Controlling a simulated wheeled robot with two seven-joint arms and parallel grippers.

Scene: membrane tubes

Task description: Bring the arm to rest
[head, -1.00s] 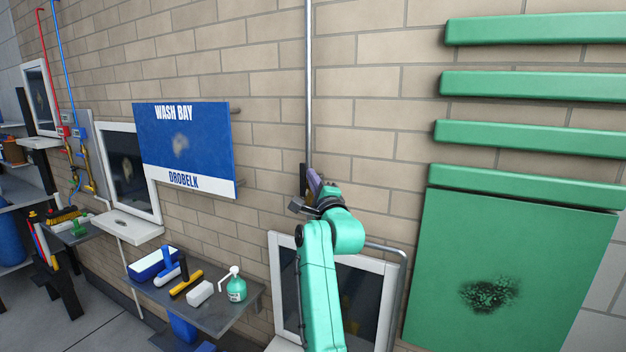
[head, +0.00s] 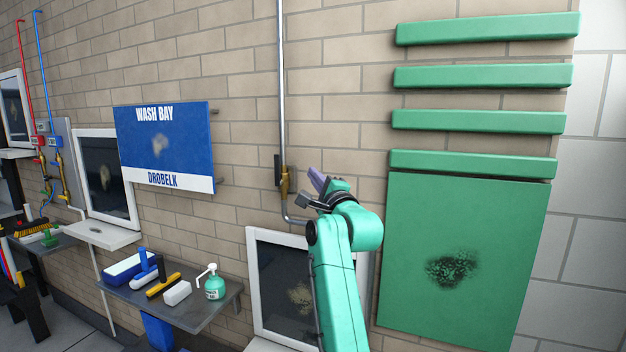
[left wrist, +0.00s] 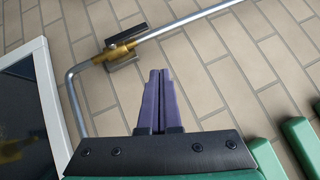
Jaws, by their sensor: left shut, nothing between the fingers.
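My left gripper (head: 318,182) is raised in front of the brick wall, on a teal arm that comes up from the bottom of the head view. In the left wrist view its two purple fingers (left wrist: 159,82) are together with nothing between them. The fingers point toward the wall, near a metal pipe (head: 282,90) with a brass valve (head: 285,181). The valve also shows in the left wrist view (left wrist: 120,50), beyond the fingertips and a little left, apart from them. My right gripper is in neither view.
A green panel (head: 410,290) with a dark smudge and several green slats (head: 480,76) are on the right. A framed window (head: 262,290) is behind the arm. A blue sign (head: 190,140) hangs at left. A shelf (head: 205,318) holds a spray bottle (head: 214,285) and brushes.

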